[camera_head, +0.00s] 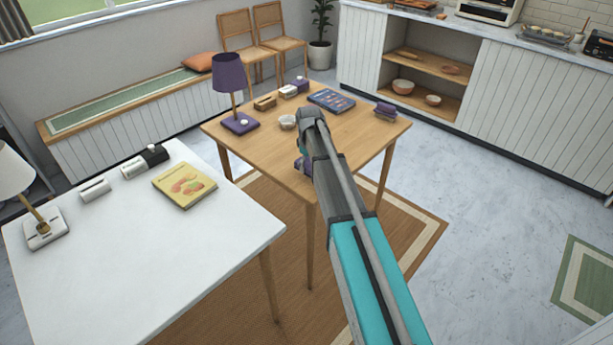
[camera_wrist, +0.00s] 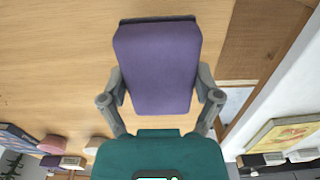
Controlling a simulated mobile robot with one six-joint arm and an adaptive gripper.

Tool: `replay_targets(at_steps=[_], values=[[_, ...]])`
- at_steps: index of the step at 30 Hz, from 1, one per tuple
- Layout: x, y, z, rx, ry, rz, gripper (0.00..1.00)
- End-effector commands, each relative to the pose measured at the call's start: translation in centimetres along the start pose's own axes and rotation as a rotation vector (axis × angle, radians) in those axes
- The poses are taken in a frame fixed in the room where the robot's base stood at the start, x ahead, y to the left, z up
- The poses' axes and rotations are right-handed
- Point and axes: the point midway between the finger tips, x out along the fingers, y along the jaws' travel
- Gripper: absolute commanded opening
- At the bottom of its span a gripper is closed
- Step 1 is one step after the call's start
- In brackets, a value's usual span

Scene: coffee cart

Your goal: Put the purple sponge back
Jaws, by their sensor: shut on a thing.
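The purple sponge (camera_wrist: 157,60) fills the middle of the wrist view, with a dark layer along its far edge. My gripper (camera_wrist: 160,92) is shut on it, one finger against each long side. The wooden table top lies behind it; I cannot tell whether the sponge touches it. In the head view my arm hides most of the gripper, and a small purple part of the sponge (camera_head: 301,165) shows left of the arm, near the front edge of the wooden table (camera_head: 352,150).
A white table (camera_head: 130,265) with a yellow book (camera_head: 184,185) stands at the left.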

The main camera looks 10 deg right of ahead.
Motion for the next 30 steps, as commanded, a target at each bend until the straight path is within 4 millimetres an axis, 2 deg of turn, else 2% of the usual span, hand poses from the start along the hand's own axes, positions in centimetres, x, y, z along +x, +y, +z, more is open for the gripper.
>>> replay_targets(at_steps=[14,19,30], values=[[0.4,0.1,-0.3,-0.001,0.000,0.000,0.43],[1.6,0.6,-0.9,-0.001,0.000,0.000,0.43],[4.0,0.4,-0.8,-0.001,0.000,0.000,0.43]])
